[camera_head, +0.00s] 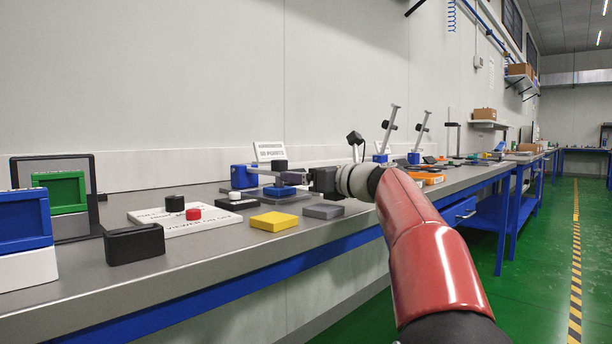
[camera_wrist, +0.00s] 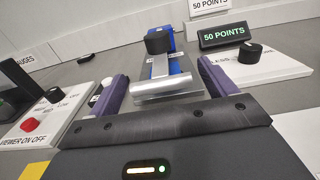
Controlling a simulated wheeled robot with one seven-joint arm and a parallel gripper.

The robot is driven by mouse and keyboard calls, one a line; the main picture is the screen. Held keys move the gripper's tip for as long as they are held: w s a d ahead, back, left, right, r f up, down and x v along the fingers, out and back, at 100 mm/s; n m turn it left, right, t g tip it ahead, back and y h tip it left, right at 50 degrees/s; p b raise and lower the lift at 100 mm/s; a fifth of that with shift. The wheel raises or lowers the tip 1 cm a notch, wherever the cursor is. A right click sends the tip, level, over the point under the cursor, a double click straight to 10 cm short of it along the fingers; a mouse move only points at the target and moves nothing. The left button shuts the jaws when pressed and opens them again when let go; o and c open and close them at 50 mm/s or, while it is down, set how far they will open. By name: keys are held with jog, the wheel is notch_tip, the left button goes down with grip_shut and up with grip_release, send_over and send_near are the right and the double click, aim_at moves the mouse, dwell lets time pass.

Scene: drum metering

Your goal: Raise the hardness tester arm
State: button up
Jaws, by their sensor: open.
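The hardness tester has a blue base (camera_head: 241,177) on the bench and a grey arm with a black knob (camera_head: 279,165). In the head view the arm lies low, near level. In the wrist view the arm (camera_wrist: 166,89) ends in a silver bar, with the black knob (camera_wrist: 158,41) and blue base beyond. My gripper (camera_head: 284,184) is open. In the wrist view its purple fingers (camera_wrist: 166,84) stand left and right of the silver bar. I cannot tell whether they touch it. My gripper hides part of the arm in the head view.
A "50 POINTS" display (camera_wrist: 224,36) stands behind, right of the tester. A white board with a red button (camera_head: 193,214), a yellow block (camera_head: 274,221) and a grey block (camera_head: 323,211) lie nearby. Two similar raised arms (camera_head: 389,130) stand further along the bench.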

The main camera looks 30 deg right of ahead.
jog(key=shift+w, duration=0.25)
jog(key=shift+c, duration=0.3)
